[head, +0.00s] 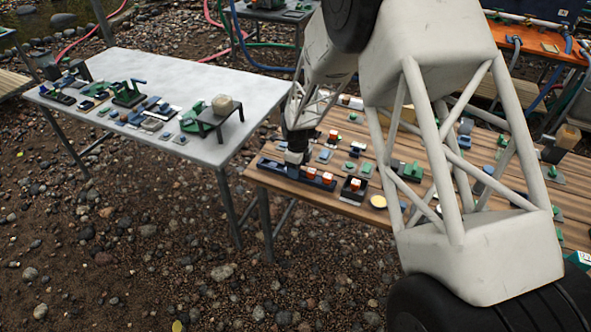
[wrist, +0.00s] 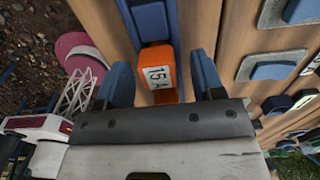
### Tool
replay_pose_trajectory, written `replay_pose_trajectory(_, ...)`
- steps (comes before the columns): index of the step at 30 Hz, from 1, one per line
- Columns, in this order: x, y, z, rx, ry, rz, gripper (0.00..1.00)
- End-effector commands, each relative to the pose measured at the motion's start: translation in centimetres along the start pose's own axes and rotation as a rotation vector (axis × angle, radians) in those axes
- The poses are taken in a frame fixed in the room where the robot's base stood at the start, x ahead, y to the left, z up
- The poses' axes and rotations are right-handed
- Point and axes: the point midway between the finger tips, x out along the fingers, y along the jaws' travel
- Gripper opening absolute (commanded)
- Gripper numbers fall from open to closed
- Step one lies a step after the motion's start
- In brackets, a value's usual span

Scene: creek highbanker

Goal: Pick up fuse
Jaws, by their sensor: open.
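In the wrist view, an orange fuse (wrist: 160,73) marked "15 A" sits at the near end of a blue strip-like holder (wrist: 149,18). My gripper (wrist: 161,78) is open, with one blue finger on each side of the fuse. A gap shows between each finger and the fuse. In the head view, my gripper (head: 295,160) is low over the left end of the dark holder (head: 285,174) on the wooden table. Other orange pieces (head: 327,178) stand on the holder to its right. The piece under my gripper is mostly hidden there.
The wooden table (head: 262,181) carries several small blue, green and grey parts close together. A separate dark block with an orange piece (head: 355,185) stands right of the holder. A grey table (head: 190,80) with more parts stands at left. Pebbly ground lies between and below.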

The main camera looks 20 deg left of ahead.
Motion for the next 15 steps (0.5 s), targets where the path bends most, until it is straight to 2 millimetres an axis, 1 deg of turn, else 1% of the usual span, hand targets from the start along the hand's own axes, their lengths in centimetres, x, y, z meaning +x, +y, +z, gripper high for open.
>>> replay_pose_trajectory(15, 0.0, -0.01, -0.01, 0.0, 0.0, 0.0, 0.62)
